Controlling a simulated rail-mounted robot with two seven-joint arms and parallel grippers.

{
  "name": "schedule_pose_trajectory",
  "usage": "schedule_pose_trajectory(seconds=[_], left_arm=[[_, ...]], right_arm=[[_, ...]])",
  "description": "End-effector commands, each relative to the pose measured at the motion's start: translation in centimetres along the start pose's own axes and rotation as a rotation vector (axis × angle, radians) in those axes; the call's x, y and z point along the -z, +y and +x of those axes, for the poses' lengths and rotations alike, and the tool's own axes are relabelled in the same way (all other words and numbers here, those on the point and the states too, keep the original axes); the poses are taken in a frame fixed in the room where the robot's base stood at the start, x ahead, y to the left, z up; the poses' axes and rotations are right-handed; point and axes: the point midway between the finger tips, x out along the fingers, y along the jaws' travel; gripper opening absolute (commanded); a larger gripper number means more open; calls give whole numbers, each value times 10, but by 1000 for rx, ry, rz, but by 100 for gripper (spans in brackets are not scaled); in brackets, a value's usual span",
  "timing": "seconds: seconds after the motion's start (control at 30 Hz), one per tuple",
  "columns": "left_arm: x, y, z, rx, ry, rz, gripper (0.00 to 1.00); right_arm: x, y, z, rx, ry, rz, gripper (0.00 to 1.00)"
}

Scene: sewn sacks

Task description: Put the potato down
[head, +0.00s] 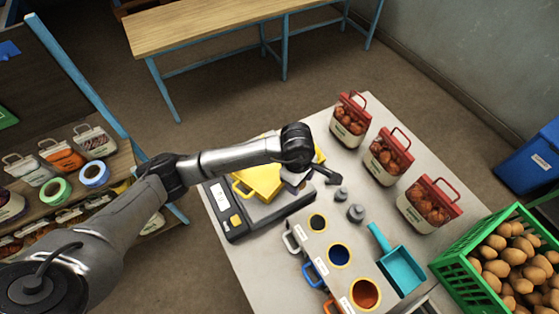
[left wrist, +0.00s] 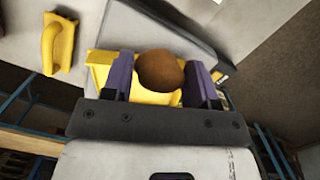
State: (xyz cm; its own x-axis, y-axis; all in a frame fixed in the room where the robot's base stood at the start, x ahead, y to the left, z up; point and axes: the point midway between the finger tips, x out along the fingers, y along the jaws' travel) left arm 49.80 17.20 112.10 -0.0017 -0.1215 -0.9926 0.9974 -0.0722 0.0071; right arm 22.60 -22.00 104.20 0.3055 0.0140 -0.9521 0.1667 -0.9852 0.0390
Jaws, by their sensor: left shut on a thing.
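My left arm reaches in over the white table, and its gripper (head: 322,174) is beside the yellow tray of the scale. In the left wrist view the two purple fingers of my left gripper (left wrist: 160,80) are closed on a brown, rounded potato (left wrist: 161,70). The yellow tray (left wrist: 98,70) shows behind the fingers and potato; I cannot tell whether the potato touches it. In the head view the potato in the gripper is hidden. The yellow tray (head: 260,182) rests on a dark scale (head: 237,224). My right gripper is not in view.
A green crate (head: 462,275) of loose potatoes stands at the lower right. Three red-topped bags (head: 383,168) line the table's far side.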

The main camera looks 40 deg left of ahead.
Motion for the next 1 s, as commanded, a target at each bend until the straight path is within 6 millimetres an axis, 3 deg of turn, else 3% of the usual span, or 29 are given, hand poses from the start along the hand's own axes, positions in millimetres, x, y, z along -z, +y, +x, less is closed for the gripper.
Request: schedule_pose_trajectory(seconds=[0.53,0.73,1.0], left_arm=[[103,-16,50,-2,2,-30,30],[119,-19,55,-4,1,-26,30],[122,-19,69,-2,-1,-26,30]], right_arm=[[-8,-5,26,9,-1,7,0],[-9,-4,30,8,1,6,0],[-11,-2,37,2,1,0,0]])
